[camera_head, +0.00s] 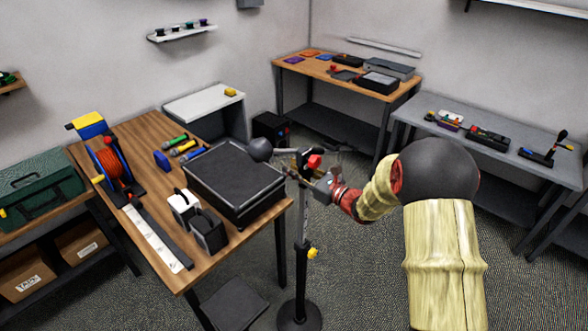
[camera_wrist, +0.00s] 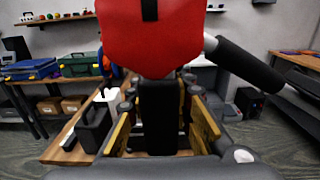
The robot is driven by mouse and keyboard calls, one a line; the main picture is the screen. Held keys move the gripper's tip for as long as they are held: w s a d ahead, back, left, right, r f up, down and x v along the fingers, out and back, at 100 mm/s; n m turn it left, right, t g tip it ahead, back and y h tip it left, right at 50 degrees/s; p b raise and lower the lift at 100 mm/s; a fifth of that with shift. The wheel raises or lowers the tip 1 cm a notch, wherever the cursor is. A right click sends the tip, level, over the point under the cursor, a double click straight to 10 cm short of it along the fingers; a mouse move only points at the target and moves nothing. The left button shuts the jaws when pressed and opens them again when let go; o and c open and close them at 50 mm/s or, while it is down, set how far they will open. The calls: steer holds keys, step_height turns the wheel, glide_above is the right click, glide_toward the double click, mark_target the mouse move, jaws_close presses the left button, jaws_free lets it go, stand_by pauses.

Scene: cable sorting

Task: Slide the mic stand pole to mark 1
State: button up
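The mic stand has a round dark base (camera_head: 298,316) on the floor and an upright grey pole (camera_head: 303,218). A yellow knob (camera_head: 312,253) is on the pole's lower part. A red part (camera_head: 314,161) is at its top and fills the upper middle of the wrist view (camera_wrist: 150,38). My gripper (camera_head: 308,178) is at the upper pole, just below the red part. In the wrist view its yellow-padded fingers (camera_wrist: 160,112) stand apart on both sides of a dark upright piece, with narrow gaps showing. Mark 1 cannot be made out.
A wooden table (camera_head: 150,130) left of the stand holds a black case (camera_head: 235,180), a cable reel (camera_head: 110,165) and microphones. A black bar (camera_wrist: 245,62) slants right from the red part. A workbench (camera_head: 290,68) stands behind; a grey bench (camera_head: 500,140) is at right.

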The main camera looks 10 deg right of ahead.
jaws_close()
stand_by(0.5)
step_height(320, 180, down, 21)
steer(key=b, duration=1.1)
steer(key=o, duration=0.6)
jaws_free()
